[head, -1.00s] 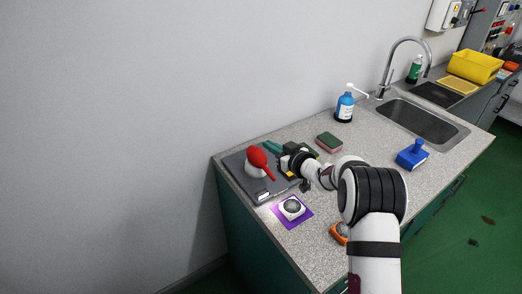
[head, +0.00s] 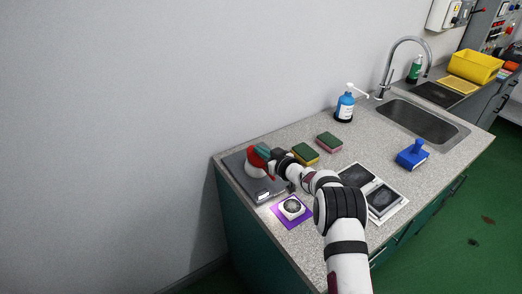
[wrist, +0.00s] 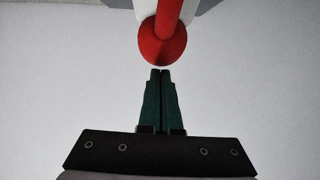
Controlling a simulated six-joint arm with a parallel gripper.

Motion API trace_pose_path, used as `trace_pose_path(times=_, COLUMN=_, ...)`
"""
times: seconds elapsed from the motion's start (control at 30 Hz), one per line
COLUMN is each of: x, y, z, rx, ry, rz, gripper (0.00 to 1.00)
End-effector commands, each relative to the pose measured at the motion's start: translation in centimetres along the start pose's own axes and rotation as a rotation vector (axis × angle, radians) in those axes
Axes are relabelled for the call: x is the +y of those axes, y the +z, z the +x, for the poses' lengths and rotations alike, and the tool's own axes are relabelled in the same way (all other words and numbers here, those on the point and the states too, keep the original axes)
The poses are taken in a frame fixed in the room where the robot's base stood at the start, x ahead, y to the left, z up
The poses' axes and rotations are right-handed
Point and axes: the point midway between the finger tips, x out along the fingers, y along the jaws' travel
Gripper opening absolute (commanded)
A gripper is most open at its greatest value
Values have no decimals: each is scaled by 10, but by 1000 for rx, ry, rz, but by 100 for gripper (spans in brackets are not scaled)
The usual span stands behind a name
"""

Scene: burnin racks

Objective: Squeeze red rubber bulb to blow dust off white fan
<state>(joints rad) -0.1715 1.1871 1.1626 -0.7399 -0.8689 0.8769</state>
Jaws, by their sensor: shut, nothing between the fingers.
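The red rubber bulb (head: 253,159) sits in a white holder (head: 252,172) on a dark grey tray (head: 237,166) at the left end of the counter. It also shows at the top of the wrist view (wrist: 162,48), its narrow red part pointing up in the picture. My gripper (head: 262,150) has teal fingers, which are shut and empty. In the wrist view its fingertips (wrist: 161,72) are just below the bulb in the picture; I cannot tell if they touch it. The white fan (head: 291,208), with a dark round centre, lies on a purple mat (head: 279,217) in front of the tray.
A yellow-green sponge (head: 306,154) and a pink-green sponge (head: 329,142) lie right of my gripper. A white tray with dark panels (head: 384,200) is beside my arm. A blue soap bottle (head: 345,107), blue brush (head: 412,155) and sink (head: 425,122) are farther right.

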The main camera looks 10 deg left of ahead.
Motion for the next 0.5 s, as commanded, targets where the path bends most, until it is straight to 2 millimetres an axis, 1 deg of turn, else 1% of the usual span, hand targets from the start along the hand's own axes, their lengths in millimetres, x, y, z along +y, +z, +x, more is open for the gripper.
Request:
trace_pose_path(times=0.1, x=0, y=16, z=4, rx=-3, ry=-1, rz=1, gripper=0)
trace_pose_path(times=0.2, x=0, y=24, z=6, rx=-2, ry=0, rz=1, gripper=0)
trace_pose_path(times=0.5, x=0, y=24, z=5, rx=-3, ry=0, rz=1, gripper=0)
